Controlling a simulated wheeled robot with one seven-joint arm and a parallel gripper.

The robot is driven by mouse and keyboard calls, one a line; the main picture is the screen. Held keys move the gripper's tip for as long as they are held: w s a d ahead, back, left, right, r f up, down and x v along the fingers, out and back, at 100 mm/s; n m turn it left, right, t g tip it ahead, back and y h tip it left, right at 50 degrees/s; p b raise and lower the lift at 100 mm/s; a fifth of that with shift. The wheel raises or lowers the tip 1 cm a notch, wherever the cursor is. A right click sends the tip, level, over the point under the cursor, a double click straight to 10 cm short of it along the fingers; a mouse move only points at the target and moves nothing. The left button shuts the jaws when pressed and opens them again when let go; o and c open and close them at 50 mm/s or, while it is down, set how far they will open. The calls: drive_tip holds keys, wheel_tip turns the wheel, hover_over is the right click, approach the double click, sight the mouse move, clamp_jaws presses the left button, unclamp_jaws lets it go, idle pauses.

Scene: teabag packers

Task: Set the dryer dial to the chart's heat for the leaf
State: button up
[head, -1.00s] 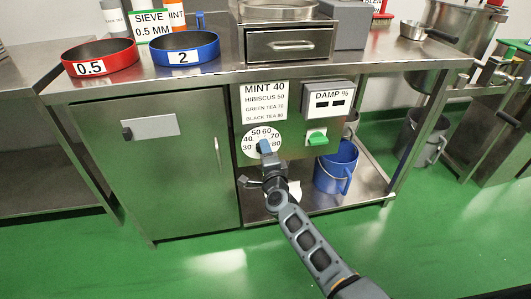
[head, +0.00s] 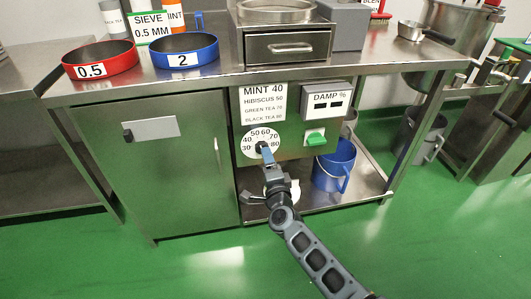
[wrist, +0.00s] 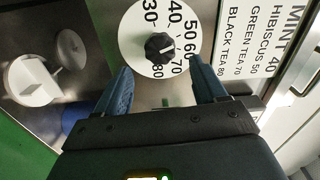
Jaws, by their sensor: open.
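The dryer dial (head: 251,143) is a white disc with numbers from 30 to 80 and a dark knob (wrist: 160,47) at its centre. In the wrist view, a pale mark on the knob seems to face the 60 side. The chart (head: 264,103) above it reads mint 40 in larger letters, then hibiscus 50, green tea 70 and black tea 80. My gripper (head: 267,155) is open, its blue fingers just in front of the dial. In the wrist view the fingers (wrist: 160,78) are spread either side below the knob, with nothing between them.
A damp meter box (head: 327,101) and a green switch (head: 315,138) sit right of the dial. A blue bucket (head: 334,168) stands on the shelf below. A cabinet door with a handle is at left. Red (head: 101,60) and blue (head: 185,50) sieves rest on the counter.

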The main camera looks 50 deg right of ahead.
drive_tip(key=shift+v, duration=1.35)
drive_tip(key=s+a+r+n+y, duration=0.3)
drive_tip(key=s+a+n, duration=0.3)
drive_tip(key=s, duration=0.4)
drive_tip(key=s+a+r+n+t+y, duration=0.15)
drive_tip(key=s+a+n, duration=0.4)
drive_tip(key=s, duration=0.55)
drive_tip(key=s+a+r+n+g+y, duration=0.1)
drive_tip(key=s+a+r+n+y, duration=0.35)
drive_tip(key=s+n, duration=0.4)
drive_tip(key=s+a+r+n+y, duration=0.1)
drive_tip(key=s+a+r+n, duration=0.35)
drive_tip(key=s+r, duration=0.45)
wheel_tip(320, 180, up, 12)
drive_tip(key=p, duration=1.3)
drive_tip(key=shift+s+a+m+p, duration=0.25)
drive_tip(key=shift+s+m+p, duration=0.1)
drive_tip(key=shift+p, duration=0.05)
